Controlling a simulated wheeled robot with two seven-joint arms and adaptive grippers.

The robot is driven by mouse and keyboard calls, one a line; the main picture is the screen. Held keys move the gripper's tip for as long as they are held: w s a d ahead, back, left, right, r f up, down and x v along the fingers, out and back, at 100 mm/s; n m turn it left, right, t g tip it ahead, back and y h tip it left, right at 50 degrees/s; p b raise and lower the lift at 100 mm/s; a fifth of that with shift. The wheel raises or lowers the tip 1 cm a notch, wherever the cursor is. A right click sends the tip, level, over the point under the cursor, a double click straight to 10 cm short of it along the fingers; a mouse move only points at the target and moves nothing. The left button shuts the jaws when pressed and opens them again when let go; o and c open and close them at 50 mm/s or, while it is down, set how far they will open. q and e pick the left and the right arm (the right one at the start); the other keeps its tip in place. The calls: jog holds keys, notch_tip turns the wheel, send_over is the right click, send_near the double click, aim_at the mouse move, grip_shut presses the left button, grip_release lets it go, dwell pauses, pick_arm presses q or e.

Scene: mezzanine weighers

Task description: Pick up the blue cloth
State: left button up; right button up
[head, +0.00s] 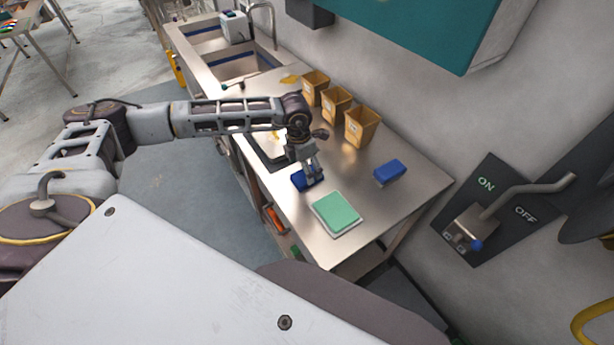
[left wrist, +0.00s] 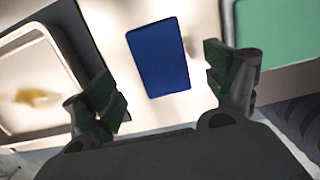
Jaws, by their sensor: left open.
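The blue cloth (head: 299,182) lies on the steel counter as a small folded rectangle, partly hidden by my left gripper (head: 312,173) in the head view. In the left wrist view the blue cloth (left wrist: 158,55) shows as a flat blue rectangle ahead of and between the two fingertips. My left gripper (left wrist: 170,92) is open, with its fingers pointing down over the cloth and nothing between them that I can see held. Whether the fingertips touch the cloth or counter is unclear. My right gripper is not in view.
A green pad on a pale tray (head: 336,213) lies just beside the cloth. A thick blue block (head: 390,172) sits to the right. Three tan bins (head: 361,127) line the wall side. A tray with a yellow item (left wrist: 40,95) lies left in the wrist view.

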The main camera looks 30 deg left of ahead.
pick_arm(q)
jog(key=shift+w+d+f+p, duration=0.15)
jog(key=shift+f+p, duration=0.25)
jog(key=shift+f, duration=1.6)
jog(key=c, duration=1)
jog(key=shift+w+r, duration=0.1)
jog(key=shift+r, duration=0.1)
jog(key=shift+r, duration=0.65)
notch_tip(320, 180, up, 8)
jog(key=shift+r+b, duration=0.2)
jog(key=shift+b, duration=0.75)
